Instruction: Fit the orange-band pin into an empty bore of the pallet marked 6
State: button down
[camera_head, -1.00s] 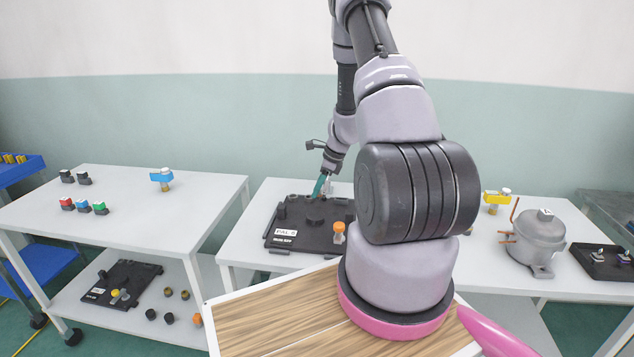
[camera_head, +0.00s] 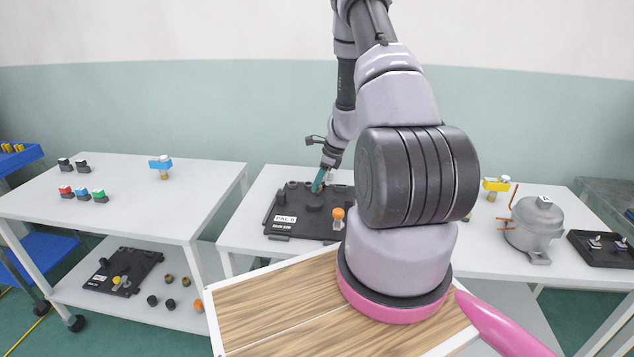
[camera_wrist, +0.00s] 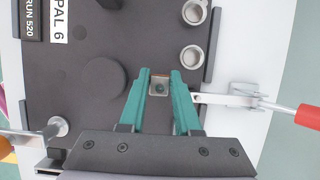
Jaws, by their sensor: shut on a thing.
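The dark pallet marked 6 (camera_head: 272,226) lies on the middle table, its white label at the front left. In the wrist view, two empty round bores, an upper one (camera_wrist: 194,12) and a lower one (camera_wrist: 191,57), sit along its right edge. Another round ring (camera_wrist: 58,126) is at the lower left. My gripper (camera_wrist: 160,78) is over the pallet, its teal fingers shut on a small piece. This orange-band pin (camera_wrist: 159,87) shows a grey square end with a hole and a thin orange-brown edge; its lower part is hidden. My gripper also shows in the head view (camera_head: 317,186).
A clamp with a red handle (camera_wrist: 308,118) stands just right of my fingers. An orange-topped piece (camera_head: 338,214) stands at the pallet's front right. A compressor (camera_head: 534,226) and a dark tray (camera_head: 600,256) stand on the right. Small capped parts (camera_head: 82,193) stand on the left table.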

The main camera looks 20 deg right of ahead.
jog(key=shift+f, duration=0.65)
jog(key=shift+f, duration=0.1)
jog(key=c, duration=0.5)
grip_release()
jog(key=v, duration=1)
jog(key=shift+s+d+r, duration=0.1)
jog(key=shift+s+r, duration=0.05)
jog(key=shift+r, duration=0.2)
